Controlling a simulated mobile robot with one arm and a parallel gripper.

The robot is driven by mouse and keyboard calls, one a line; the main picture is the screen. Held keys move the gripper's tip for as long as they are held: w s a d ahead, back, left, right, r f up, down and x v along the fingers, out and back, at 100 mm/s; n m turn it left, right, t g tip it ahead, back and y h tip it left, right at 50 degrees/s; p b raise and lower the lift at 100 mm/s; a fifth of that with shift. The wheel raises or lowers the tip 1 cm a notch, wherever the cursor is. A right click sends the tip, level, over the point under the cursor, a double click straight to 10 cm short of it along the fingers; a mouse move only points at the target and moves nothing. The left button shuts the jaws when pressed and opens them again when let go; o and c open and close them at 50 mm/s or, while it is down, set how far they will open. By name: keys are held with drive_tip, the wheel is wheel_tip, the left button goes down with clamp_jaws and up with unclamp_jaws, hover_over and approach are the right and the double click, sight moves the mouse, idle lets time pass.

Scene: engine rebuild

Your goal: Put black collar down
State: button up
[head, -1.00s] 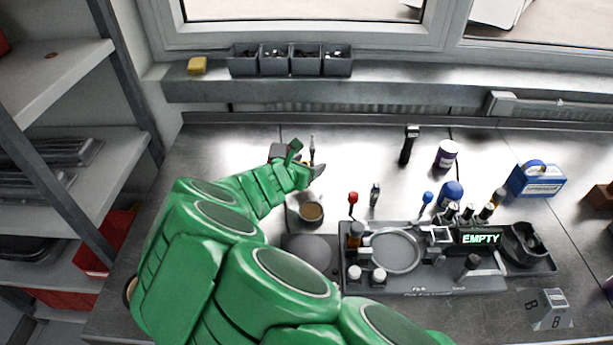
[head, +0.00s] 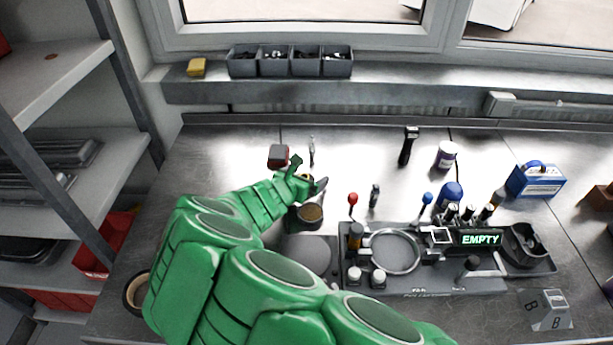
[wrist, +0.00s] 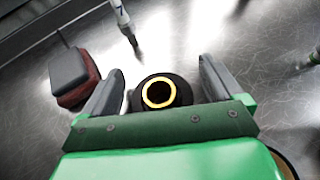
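The black collar (wrist: 176,83), with a gold-coloured inner ring, stands on the metal bench between my fingers in the wrist view. My gripper (wrist: 160,76) is open around it, with a narrow gap showing on each side. In the head view my gripper (head: 308,174) is low over the bench, left of the black tray. The collar is mostly hidden there by my fingers, with only a bit of yellowish rim showing.
A red and grey block (head: 278,156) and a slim upright tool (head: 312,152) stand behind my gripper. A dark cup with brown contents (head: 311,213) is close in front. The black tray (head: 440,284) with an "EMPTY" display lies right. The bench behind the tray is partly clear.

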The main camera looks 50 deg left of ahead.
idle(0.3)
drive_tip(key=shift+v, duration=2.05)
drive_tip(key=shift+w+r, duration=0.15)
